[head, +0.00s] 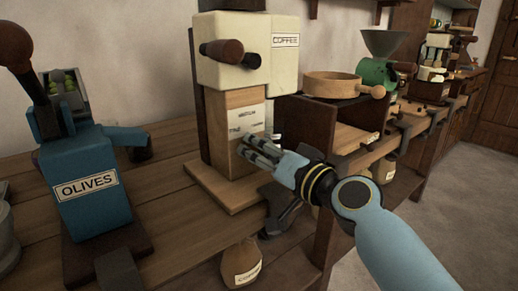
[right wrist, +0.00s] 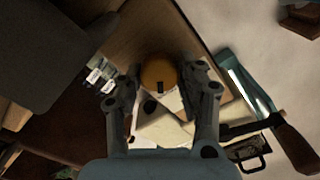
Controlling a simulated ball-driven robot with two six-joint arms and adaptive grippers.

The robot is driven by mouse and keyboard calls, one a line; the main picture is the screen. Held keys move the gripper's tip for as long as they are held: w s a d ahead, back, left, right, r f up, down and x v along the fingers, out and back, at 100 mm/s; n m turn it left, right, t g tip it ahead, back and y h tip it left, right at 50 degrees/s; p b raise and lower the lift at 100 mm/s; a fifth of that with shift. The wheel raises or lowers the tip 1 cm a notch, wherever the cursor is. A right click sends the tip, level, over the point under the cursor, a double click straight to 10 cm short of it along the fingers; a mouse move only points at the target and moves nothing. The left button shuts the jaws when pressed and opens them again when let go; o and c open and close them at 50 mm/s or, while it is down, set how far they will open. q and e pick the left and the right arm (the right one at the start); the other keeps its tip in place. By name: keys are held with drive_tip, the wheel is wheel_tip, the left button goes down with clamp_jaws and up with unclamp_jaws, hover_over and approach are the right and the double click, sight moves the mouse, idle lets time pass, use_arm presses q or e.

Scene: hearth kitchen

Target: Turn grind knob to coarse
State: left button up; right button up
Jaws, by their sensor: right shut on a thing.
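The coffee grinder (head: 243,60) has a cream top with a "COFFEE" label and a wooden lower body on a wooden base. A pale plate (head: 246,115) with small, unreadable markings is on its front. My right gripper (head: 258,150) is at this front, just below the plate, and hides the knob in the head view. In the right wrist view, the round orange-brown knob (right wrist: 158,70) sits between the two fingers of my right gripper (right wrist: 162,80), which is shut on it. A dark mark shows on the knob's lower edge. My left gripper is not in view.
A blue olive device (head: 85,185) with a dark lever stands at left. A "COFFEE" sack (head: 243,263) is below the bench edge. A round wooden sieve (head: 335,85) and a green mill with a funnel (head: 380,72) stand to the right. Open floor (head: 460,190) is at right.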

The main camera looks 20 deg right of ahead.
drive_tip(key=shift+d+m+p, duration=0.1)
drive_tip(key=shift+m+p, duration=0.35)
drive_tip(key=shift+m, duration=1.75)
drive_tip(key=o, duration=1.1)
drive_tip(key=shift+o, duration=0.2)
drive_tip(key=shift+s+f, duration=0.1)
drive_tip(key=v, duration=1.1)
drive_tip(key=shift+s+d, duration=0.15)
drive_tip(key=shift+s, duration=0.25)
